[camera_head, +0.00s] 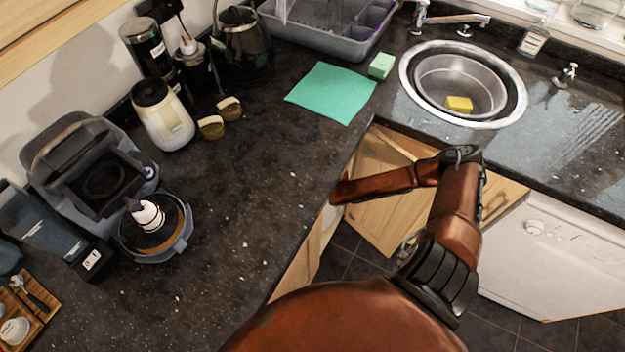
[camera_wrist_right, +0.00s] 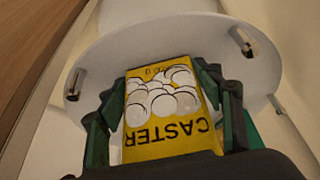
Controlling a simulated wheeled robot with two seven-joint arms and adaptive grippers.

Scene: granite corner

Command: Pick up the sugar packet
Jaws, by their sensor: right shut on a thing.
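The sugar packet (camera_wrist_right: 168,138) is yellow, with pictures of white round lumps and the word "CASTER" upside down in the right wrist view. My right gripper (camera_wrist_right: 163,92) is shut on it, with a dark green finger against each side. The packet's lower end is hidden behind the dark gripper body. I cannot make out the packet or the right gripper in the head view. My left gripper is in neither view.
A white rounded surface (camera_wrist_right: 130,48) with metal fittings lies behind the packet. A brown wooden edge (camera_wrist_right: 30,60) runs along the left. In the head view, the dark counter (camera_head: 240,190) holds a cream jar (camera_head: 162,115), a coffee machine (camera_head: 85,150) and a green cloth (camera_head: 330,92) near the sink (camera_head: 410,75).

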